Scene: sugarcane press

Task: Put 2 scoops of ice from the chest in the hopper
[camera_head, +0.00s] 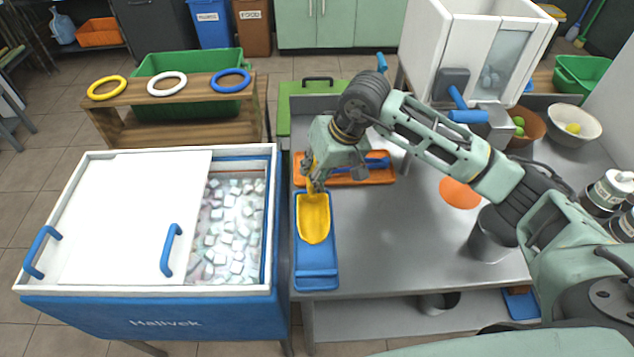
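The ice chest (120,215) stands at the left with its white lid slid left. Loose ice cubes (230,225) show in the open right part. A yellow scoop (314,218) lies over a blue tray (317,277) at the left edge of the steel counter, its bowl toward me and empty. My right gripper (316,182) is at the scoop's handle, pointing down. Its fingers partly hide the handle, and I cannot tell if they are closed on it. My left gripper is not in view. I cannot tell which part is the hopper.
A white machine (452,45) with a glass panel and blue levers stands at the back right. An orange board (345,178) lies behind the tray. A wooden rack (180,125) with rings stands behind the chest. A metal container (492,236) and bowls (571,124) are at the right.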

